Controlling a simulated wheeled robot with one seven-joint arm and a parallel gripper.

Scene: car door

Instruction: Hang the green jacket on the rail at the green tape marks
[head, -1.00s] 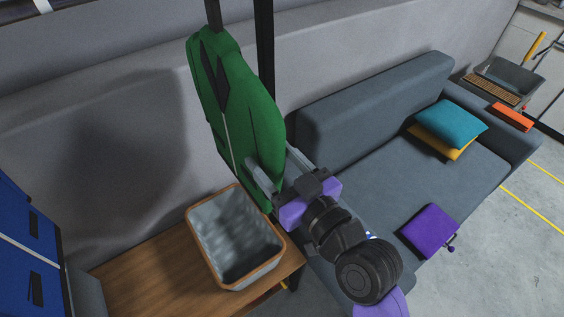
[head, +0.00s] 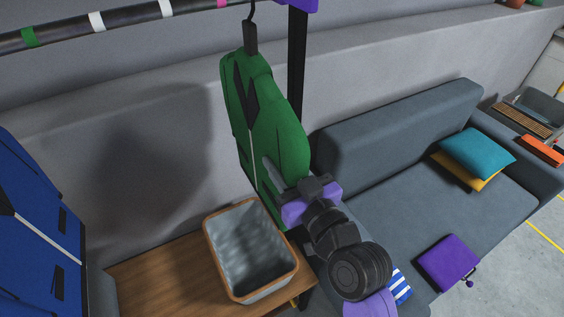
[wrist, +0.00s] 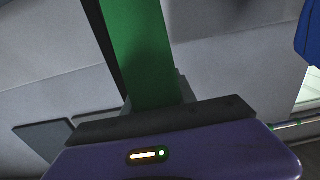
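The green jacket (head: 282,135) hangs upright in the head view, left of a black post. Its dark hanger hook (head: 249,14) reaches the top edge of the picture; I cannot tell whether it sits on the rail. The dark rail (head: 65,32) crosses the upper left. One green tape mark (head: 30,37) shows near its left end. My gripper (head: 276,180) is at the jacket's lower right edge, with one finger along the front and the other hidden. In the wrist view the jacket (wrist: 143,50) fills the space between the fingers, so my gripper looks shut on it.
White tape marks (head: 97,21) and a pink mark (head: 222,3) are also on the rail. A blue jacket (head: 40,240) stands at the left. Below are a wooden bench (head: 160,275) and basket (head: 208,250). A grey sofa (head: 400,185) is at the right.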

